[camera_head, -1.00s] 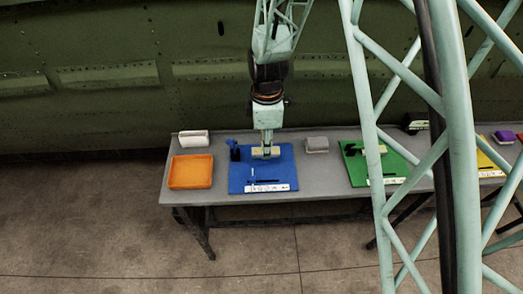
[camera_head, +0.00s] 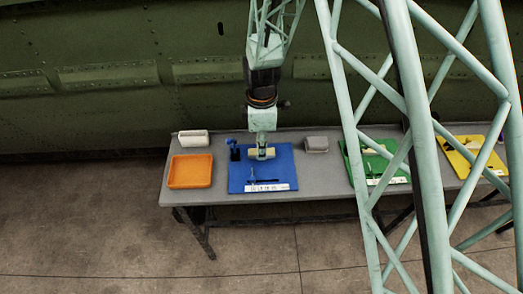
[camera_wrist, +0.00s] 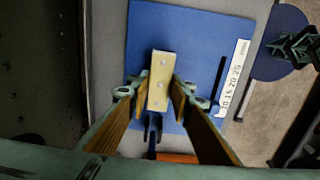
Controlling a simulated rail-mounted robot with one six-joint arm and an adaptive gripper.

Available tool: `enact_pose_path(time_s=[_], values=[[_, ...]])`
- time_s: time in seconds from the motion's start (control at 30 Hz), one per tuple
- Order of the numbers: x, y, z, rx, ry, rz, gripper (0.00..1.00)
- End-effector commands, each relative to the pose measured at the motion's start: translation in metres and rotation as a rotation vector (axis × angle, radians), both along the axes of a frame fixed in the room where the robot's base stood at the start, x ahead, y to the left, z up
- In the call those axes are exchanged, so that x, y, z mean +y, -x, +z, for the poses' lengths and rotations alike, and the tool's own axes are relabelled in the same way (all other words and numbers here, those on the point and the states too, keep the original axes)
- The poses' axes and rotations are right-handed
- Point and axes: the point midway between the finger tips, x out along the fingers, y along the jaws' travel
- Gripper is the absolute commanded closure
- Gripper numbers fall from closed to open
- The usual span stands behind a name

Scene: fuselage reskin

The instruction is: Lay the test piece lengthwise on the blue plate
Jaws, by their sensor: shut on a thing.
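A ruler strip (camera_head: 267,188) runs along the plate's front edge. An orange tray (camera_head: 190,172) and white block (camera_head: 193,137) are left, a grey block (camera_head: 316,144) right. Green (camera_head: 352,172) and yellow (camera_head: 462,153) plates lie farther right.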

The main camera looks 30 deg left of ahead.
Motion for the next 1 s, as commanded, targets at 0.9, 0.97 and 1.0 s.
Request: enact_pose_path(time_s=[0.9,0.97,1.0], values=[[0.0,0.0002,-0.0116,0.0,0.0,0.0,0.66],[0.0,0.0001,-0.0116,0.0,0.0,0.0,0.66],[-0.0001,0.0001,-0.0116,0.0,0.0,0.0,0.66]])
